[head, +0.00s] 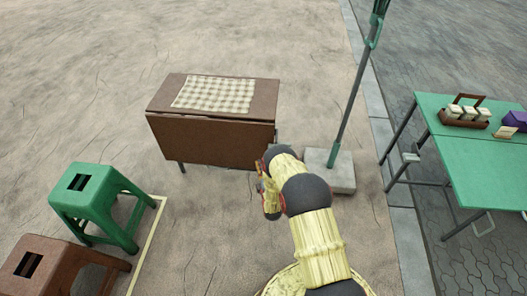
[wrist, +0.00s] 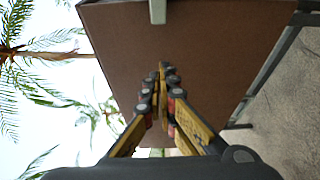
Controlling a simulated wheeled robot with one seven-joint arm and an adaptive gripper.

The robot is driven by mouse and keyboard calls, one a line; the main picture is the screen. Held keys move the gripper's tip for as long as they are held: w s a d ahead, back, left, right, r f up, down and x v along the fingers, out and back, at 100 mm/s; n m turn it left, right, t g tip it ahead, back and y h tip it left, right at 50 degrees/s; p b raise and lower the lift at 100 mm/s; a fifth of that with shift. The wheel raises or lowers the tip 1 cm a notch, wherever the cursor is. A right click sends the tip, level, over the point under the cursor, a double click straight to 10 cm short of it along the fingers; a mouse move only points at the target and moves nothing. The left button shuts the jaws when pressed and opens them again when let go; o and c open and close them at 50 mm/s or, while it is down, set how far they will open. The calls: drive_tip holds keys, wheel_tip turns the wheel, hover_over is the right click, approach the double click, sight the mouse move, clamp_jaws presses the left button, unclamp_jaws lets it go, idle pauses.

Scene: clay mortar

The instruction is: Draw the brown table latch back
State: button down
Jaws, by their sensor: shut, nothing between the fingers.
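The brown table (head: 212,138) stands in the middle of the head view, with its side panel hanging down toward me. My gripper (head: 266,192) is in front of the panel's right end, partly hidden by my arm. In the wrist view the brown panel (wrist: 215,60) fills the middle, seen turned on its side. A pale grey block (wrist: 157,11) sits on it at the top edge of the picture; it looks like the latch, though it is cut off. My gripper (wrist: 163,72) is shut and empty, its tips pointing toward the block and apart from it in the picture.
A checked cloth (head: 215,93) lies on the tabletop. A pole stands in a concrete base (head: 328,170) right of the table. A green table (head: 490,170) is at the right. A green stool (head: 98,205) and a brown stool (head: 60,268) stand at the left.

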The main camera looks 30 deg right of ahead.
sight(262, 143)
drive_tip(key=b+x, duration=0.1)
drive_tip(key=x, duration=0.2)
drive_tip(key=b+x, duration=0.1)
drive_tip(key=x, duration=0.2)
drive_tip(key=b+x, duration=0.2)
drive_tip(key=x, duration=0.2)
drive_tip(key=shift+d+f, duration=0.2)
drive_tip(key=shift+d, duration=0.05)
drive_tip(key=shift+s+d+r+b, duration=0.1)
drive_tip(key=shift+s+d+b, duration=0.3)
drive_tip(key=shift+s+d, duration=0.5)
drive_tip(key=shift+s+d+r, duration=0.1)
drive_tip(key=shift+s+d, duration=0.15)
drive_tip(key=shift+d, duration=0.25)
